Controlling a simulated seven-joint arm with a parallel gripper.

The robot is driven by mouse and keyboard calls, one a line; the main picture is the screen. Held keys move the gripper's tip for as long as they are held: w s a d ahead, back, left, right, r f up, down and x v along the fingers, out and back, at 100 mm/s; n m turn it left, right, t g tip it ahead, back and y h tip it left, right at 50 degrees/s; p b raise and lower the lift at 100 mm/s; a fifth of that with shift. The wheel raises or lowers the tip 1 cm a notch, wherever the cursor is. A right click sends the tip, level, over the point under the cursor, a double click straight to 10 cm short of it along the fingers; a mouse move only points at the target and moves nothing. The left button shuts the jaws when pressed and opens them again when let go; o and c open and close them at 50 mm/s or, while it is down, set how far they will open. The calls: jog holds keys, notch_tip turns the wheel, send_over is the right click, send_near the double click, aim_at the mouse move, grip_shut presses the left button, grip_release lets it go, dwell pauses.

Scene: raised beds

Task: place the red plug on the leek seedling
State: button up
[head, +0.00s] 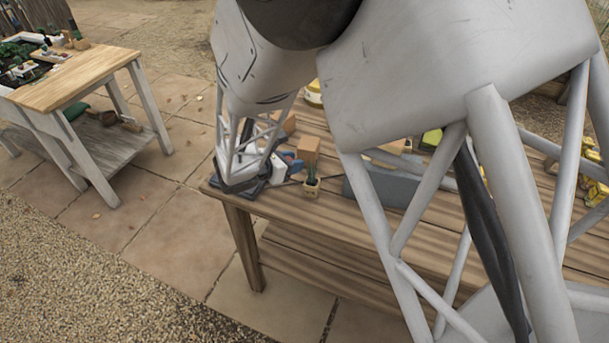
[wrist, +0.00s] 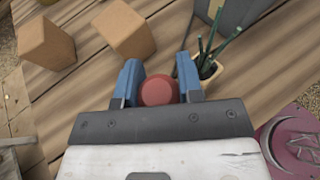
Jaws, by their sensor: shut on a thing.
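The red plug (wrist: 158,91) is round-topped and sits between the two blue fingers of my gripper (wrist: 159,80), which are shut on it. The leek seedling (wrist: 212,45), with thin green stalks in a small cream pot (wrist: 209,72), stands just beyond and right of the right finger in the wrist view. I cannot tell whether finger and leaves touch. In the head view the seedling's pot (head: 311,190) is near the table's front edge, and my gripper (head: 291,164) is just left of it. The plug cannot be made out there.
Two wooden blocks (wrist: 45,43) (wrist: 123,28) stand near the gripper. A grey box (wrist: 232,10) is behind the seedling. A purple-pink object (wrist: 294,142) lies at lower right. The slatted table (head: 330,230) has its front edge close by. Another bench (head: 85,75) stands apart at left.

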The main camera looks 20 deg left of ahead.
notch_tip(320, 180, up, 8)
jog(key=f, duration=0.1)
send_over(316, 179)
jog(key=shift+a+r+n, duration=0.1)
jog(key=shift+r+n, duration=0.15)
jog(key=shift+n, duration=0.05)
jog(key=shift+f, duration=2.1)
jog(key=shift+f, duration=2)
jog(key=shift+f, duration=0.1)
jog(key=o, duration=0.9)
